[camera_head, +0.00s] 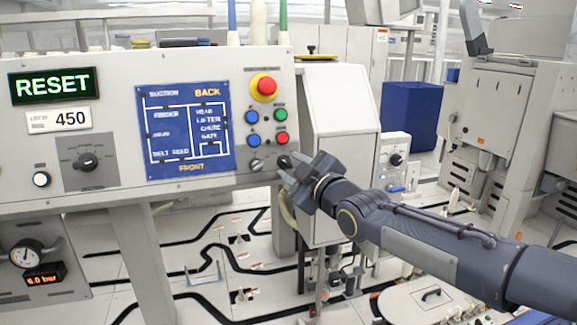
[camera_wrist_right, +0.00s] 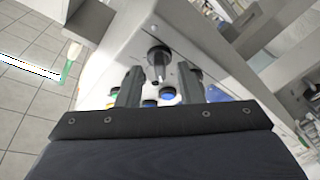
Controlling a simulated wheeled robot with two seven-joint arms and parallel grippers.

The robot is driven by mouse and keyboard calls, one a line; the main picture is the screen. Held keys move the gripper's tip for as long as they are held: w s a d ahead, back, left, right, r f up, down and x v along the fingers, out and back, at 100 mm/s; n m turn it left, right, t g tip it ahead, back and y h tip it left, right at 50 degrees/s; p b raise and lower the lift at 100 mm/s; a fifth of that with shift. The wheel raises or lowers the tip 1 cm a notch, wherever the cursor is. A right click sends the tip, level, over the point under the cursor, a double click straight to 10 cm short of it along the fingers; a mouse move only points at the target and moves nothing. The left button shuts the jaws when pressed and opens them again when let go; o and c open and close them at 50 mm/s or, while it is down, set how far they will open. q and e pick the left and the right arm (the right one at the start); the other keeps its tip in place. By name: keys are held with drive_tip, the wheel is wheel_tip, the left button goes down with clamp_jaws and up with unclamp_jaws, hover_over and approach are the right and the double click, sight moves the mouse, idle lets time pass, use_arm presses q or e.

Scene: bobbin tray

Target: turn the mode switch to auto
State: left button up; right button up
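A black rotary switch (camera_head: 283,162) sits at the lower right of the grey control panel, beside a grey knob (camera_head: 257,165). I cannot read its label or setting. My right gripper (camera_head: 289,174) is right at this switch, reaching in from the right. In the right wrist view the black switch (camera_wrist_right: 158,62) stands out from the panel between and just past the two fingertips, and the right gripper (camera_wrist_right: 160,77) is open with a gap on both sides. No grip on the switch shows. My left gripper is not in view.
Close above the switch are a red button (camera_head: 282,138), a blue button (camera_head: 253,140) and a red emergency stop (camera_head: 264,86) on yellow. A larger selector dial (camera_head: 88,161) is on the panel's left. A grey cabinet (camera_head: 340,120) stands just right of the panel.

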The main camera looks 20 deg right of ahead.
drive_tip(key=shift+x, duration=0.8)
clamp_jaws()
